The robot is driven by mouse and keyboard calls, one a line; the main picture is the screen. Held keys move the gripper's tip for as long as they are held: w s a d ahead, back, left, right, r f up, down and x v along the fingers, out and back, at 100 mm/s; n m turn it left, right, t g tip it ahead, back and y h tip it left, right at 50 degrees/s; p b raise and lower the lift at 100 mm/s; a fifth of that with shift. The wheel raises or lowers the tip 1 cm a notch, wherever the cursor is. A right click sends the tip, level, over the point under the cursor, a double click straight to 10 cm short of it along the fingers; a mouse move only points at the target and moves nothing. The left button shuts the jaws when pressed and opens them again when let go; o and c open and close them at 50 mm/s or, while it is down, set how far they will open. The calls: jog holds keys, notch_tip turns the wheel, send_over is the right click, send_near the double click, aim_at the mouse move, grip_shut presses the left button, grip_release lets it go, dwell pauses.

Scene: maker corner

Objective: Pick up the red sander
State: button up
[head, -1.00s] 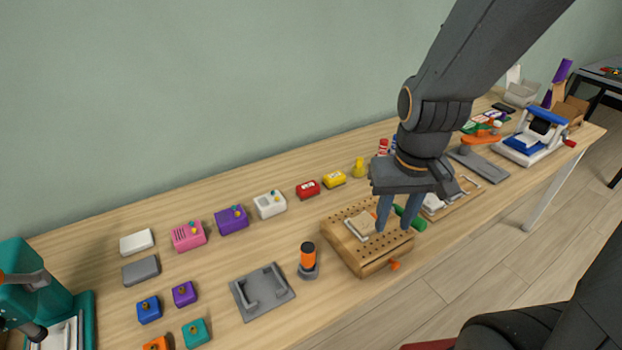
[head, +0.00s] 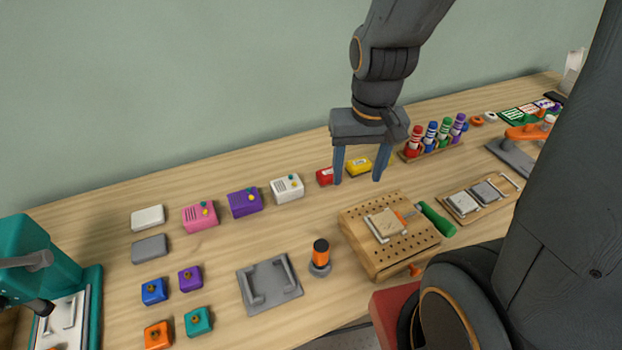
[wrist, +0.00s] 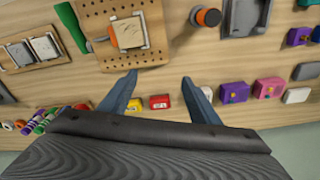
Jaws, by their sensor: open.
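The red sander (head: 325,177) is a small red block with a pale label, on the wooden bench toward the wall. My gripper's left finger partly hides it in the head view. A similar yellow block (head: 358,167) lies just right of it, partly behind my fingers. My gripper (head: 357,180) is open and empty, pointing down above the bench, apart from both blocks. In the wrist view the red sander (wrist: 159,102) shows between the spread fingers of my gripper (wrist: 159,77), with the yellow block (wrist: 134,105) beside the other finger.
A white block (head: 287,188) and purple block (head: 244,203) lie left. Bare bench lies before the red sander.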

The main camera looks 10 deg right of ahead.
jog(key=w+f+m+p, duration=0.1)
jog(key=w+f+m, duration=0.1)
jog(key=w+m, duration=0.55)
jog(key=m+g+p, duration=0.1)
jog(key=m, duration=0.6)
send_near(329, 171)
jog(key=shift+s+d+f+n, duration=0.15)
jog(key=shift+s+n, duration=0.1)
jog(key=shift+w+f+p, duration=0.2)
jog(key=shift+f+p, duration=0.15)
jog(key=shift+f, duration=0.25)
jog(key=shift+f+p, duration=1.45)
jog(key=shift+f, duration=2.05)
jog(key=c, duration=1.2)
jog(key=shift+o, duration=0.2)
notch_tip(329, 171, up, 10)
jog(key=b, duration=0.3)
